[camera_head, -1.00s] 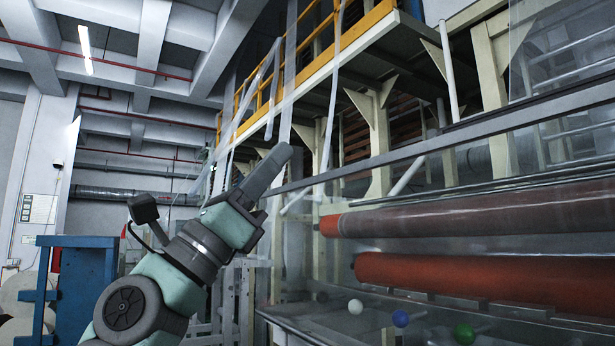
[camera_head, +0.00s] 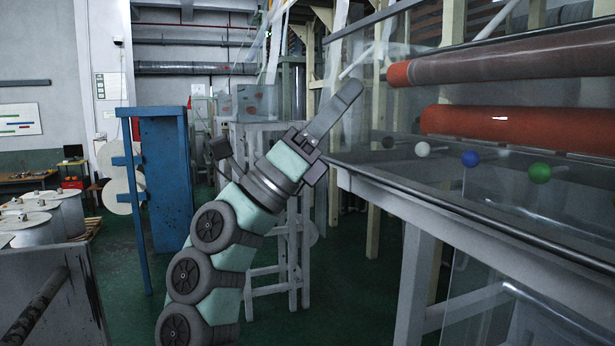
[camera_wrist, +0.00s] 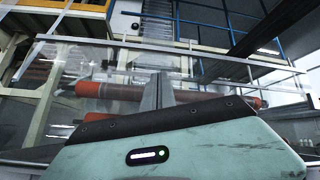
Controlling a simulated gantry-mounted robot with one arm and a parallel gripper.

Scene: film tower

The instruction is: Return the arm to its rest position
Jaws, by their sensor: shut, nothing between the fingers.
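My gripper (camera_head: 346,98) is shut and empty, its long grey fingers pressed together and pointing up and to the right in the head view. It stands in the air in front of the film machine, with no object at its tips. My arm rises from the bottom of the picture, bent, with several green links and dark round joints. In the wrist view the shut fingers (camera_wrist: 158,92) point away toward the machine, above my green wrist housing.
A red-orange roller (camera_head: 510,127) and a brownish roller (camera_head: 520,58) lie behind clear panels at right. Several coloured balls, including a blue ball (camera_head: 470,158) and a green ball (camera_head: 540,172), sit below. A blue cabinet (camera_head: 165,180) stands left; green floor is open around my arm.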

